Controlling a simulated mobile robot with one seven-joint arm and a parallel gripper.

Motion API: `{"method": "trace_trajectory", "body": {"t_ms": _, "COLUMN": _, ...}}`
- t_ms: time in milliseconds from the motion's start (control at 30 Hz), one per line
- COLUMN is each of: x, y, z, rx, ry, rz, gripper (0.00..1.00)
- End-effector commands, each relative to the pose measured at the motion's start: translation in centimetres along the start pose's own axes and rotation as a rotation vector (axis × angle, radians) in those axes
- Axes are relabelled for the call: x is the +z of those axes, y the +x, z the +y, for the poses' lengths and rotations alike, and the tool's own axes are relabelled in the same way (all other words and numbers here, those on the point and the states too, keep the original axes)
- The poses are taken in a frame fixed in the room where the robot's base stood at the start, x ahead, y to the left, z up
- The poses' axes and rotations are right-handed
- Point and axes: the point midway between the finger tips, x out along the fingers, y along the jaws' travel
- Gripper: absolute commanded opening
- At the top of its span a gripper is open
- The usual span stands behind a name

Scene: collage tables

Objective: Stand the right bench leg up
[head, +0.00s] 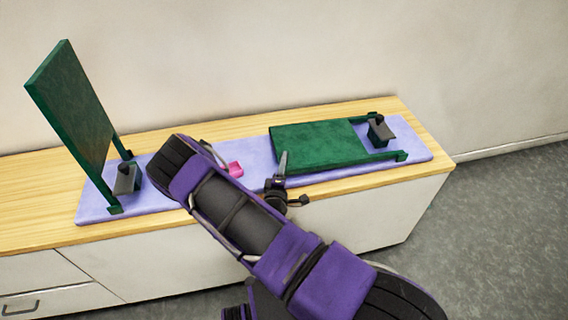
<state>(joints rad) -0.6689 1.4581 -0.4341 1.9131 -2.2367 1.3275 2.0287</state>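The right bench leg (315,146) is a dark green panel lying flat on the right part of a lavender mat (418,143). Its two short feet point right. The left bench leg (75,108) is a matching green panel standing upright, slightly leaning in the picture, at the mat's left end. My gripper (286,180) is partly hidden behind my purple and black arm. A grey finger-like part shows close to the near left corner of the lying leg. I cannot tell whether it touches the leg or how far the fingers are apart.
The mat lies on a wooden-topped white cabinet (46,233) against a wall. A grey-black bracket (380,130) stands by the right leg's feet, another (127,180) by the left leg. A small pink block (235,169) lies mid-mat. My arm crosses the front edge.

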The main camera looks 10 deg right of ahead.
Motion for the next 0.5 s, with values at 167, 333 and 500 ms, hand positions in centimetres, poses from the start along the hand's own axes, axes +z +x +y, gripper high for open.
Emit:
{"method": "trace_trajectory", "body": {"t_ms": 167, "x": 0.04, "y": 0.18, "z": -0.02, "rx": -0.001, "ry": 0.000, "rz": -0.001, "gripper": 0.39}}
{"method": "trace_trajectory", "body": {"t_ms": 333, "x": 0.03, "y": 0.16, "z": -0.02, "rx": -0.001, "ry": 0.000, "rz": -0.001, "gripper": 0.28}}
{"method": "trace_trajectory", "body": {"t_ms": 500, "x": 0.03, "y": 0.15, "z": -0.02, "rx": -0.001, "ry": 0.000, "rz": -0.001, "gripper": 0.00}}
